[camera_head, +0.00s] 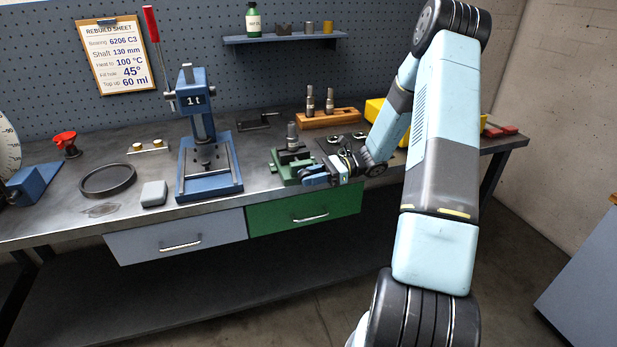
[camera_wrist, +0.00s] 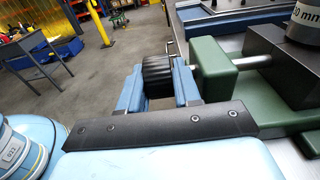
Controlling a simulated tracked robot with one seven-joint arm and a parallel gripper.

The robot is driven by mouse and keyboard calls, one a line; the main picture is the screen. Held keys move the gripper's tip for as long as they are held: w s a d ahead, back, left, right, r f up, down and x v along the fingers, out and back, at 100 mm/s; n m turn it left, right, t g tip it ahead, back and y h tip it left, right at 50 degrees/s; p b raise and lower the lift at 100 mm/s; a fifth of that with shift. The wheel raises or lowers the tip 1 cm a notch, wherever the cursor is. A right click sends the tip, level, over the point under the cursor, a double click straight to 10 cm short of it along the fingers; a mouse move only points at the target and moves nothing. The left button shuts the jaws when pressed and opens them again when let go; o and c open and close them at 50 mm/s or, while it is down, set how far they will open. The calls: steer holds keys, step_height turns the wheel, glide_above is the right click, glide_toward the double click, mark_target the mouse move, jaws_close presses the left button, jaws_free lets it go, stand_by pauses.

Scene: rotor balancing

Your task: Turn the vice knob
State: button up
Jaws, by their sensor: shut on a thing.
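The green vice (camera_head: 287,168) sits near the front edge of the bench, with a grey shaft standing upright in its dark jaws. In the wrist view, its green end block (camera_wrist: 212,72) and bright screw rod (camera_wrist: 255,62) lead left to the ribbed black vice knob (camera_wrist: 157,78). My gripper (camera_head: 312,178) is at the right front of the vice. Its two blue fingers (camera_wrist: 158,90) are shut on the knob, one on each side. A small crank handle shows behind the knob. In the head view I cannot make out the knob at the gripper.
A blue press (camera_head: 198,140) stands left of the vice. A wooden block (camera_head: 330,118) with upright pins stands behind it. A green drawer (camera_head: 305,212) is below the bench edge. A black ring (camera_head: 107,180) and a grey block (camera_head: 154,194) lie farther left.

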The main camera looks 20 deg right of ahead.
steer(key=shift+d+f+y, duration=0.15)
steer(key=shift+y, duration=0.45)
steer(key=o, duration=0.7)
steer(key=d, duration=0.8)
steer(key=d+f, duration=0.1)
steer(key=d, duration=0.3)
